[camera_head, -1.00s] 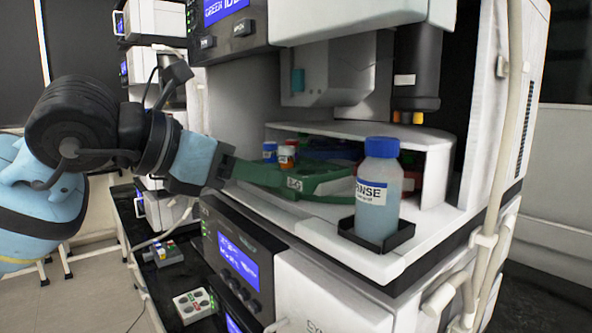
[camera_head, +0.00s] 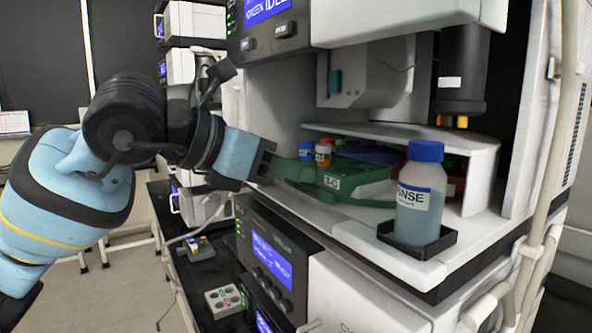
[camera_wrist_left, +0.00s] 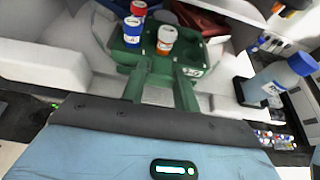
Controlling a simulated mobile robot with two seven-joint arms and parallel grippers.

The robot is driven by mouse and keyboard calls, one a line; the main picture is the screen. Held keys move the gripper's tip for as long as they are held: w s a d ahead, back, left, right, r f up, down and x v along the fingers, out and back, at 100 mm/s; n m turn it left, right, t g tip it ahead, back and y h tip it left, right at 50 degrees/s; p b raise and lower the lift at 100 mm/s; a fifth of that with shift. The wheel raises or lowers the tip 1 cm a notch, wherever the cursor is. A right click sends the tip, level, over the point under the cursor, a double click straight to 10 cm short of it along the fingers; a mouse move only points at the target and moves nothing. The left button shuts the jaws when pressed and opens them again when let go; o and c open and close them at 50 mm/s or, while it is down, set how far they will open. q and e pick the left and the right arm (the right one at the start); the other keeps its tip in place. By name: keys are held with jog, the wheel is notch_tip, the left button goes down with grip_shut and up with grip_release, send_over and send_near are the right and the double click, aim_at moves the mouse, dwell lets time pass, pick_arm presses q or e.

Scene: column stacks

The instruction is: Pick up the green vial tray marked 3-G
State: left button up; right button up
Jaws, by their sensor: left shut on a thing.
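The green vial tray (camera_head: 350,190) marked 3-G is at the front of the instrument's white bay. Its label faces out, and a blue-capped vial (camera_head: 306,150) and an orange vial (camera_head: 323,153) stand in it. My left gripper (camera_head: 263,166) is shut on the tray's left end. In the left wrist view the tray (camera_wrist_left: 187,55) lies ahead of the gripper, with two green bars running back to the dark gripper edge; the fingertips are hard to make out there. I cannot tell whether the tray touches the bay floor. My right gripper is out of view.
A blue-capped rinse bottle (camera_head: 421,200) stands in a black holder (camera_head: 440,243) close to the tray's right. A white arched shelf (camera_head: 465,150) and a black cylinder (camera_head: 461,75) are behind and above. Blue and red items sit behind the tray under the shelf.

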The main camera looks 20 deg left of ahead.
pick_arm(q)
notch_tip(320, 180, up, 3)
jog(key=shift+r, duration=0.15)
jog(key=s+a, duration=0.4)
jog(key=s, duration=0.3)
jog(key=s+a+r+b, duration=0.1)
jog(key=s+a, duration=0.2)
jog(key=s, duration=0.4)
jog(key=shift+a+r, duration=0.15)
jog(key=shift+a, duration=0.2)
